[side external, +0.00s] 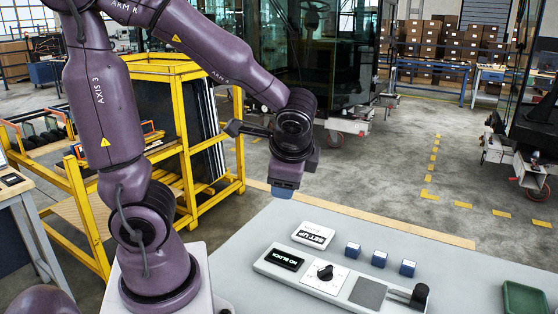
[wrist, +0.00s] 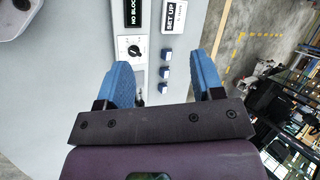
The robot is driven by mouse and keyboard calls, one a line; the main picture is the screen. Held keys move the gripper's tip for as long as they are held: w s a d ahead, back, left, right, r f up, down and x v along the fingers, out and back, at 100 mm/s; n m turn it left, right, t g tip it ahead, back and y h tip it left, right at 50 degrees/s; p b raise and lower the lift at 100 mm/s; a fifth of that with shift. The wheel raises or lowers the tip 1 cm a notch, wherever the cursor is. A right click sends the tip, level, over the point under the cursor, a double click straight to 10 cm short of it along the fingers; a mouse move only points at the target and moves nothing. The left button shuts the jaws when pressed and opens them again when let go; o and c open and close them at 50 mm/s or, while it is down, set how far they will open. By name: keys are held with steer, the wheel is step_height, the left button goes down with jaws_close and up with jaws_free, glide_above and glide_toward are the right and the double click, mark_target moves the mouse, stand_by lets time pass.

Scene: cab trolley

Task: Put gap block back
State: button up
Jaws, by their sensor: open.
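Three small blocks with blue sides and pale tops stand in a row on the grey table: a left one (side external: 352,250), a middle one (side external: 379,258) and a right one (side external: 407,267). They look alike, so I cannot tell which is the gap block. In the wrist view the row shows between my fingers, with one block (wrist: 167,54) farthest from the palm. My gripper (side external: 283,193) is open and empty, above the table's far left part and apart from the blocks. Its blue fingers are spread in the wrist view (wrist: 161,62).
A white panel (side external: 264,263) carries a NO BLOCK display (side external: 284,259), a black knob (side external: 325,272), a grey square (side external: 368,293) and a black lever (side external: 408,296). A SET UP sign (side external: 313,235) lies behind it. A green tray (side external: 525,299) is at right. A yellow rack (side external: 180,68) stands left.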

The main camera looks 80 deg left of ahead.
steer(key=s+d+r+n+t+h, duration=0.3)
steer(key=d+r+n+t+h, duration=0.1)
steer(key=d+r+h, duration=0.2)
steer(key=d+r, duration=0.1)
steer(key=d, duration=0.1)
steer(key=shift+s+d+n+t+h, duration=0.3)
steer(key=shift+s+d+n+h, duration=0.05)
steer(key=shift+n+h, duration=0.05)
stand_by(0.5)
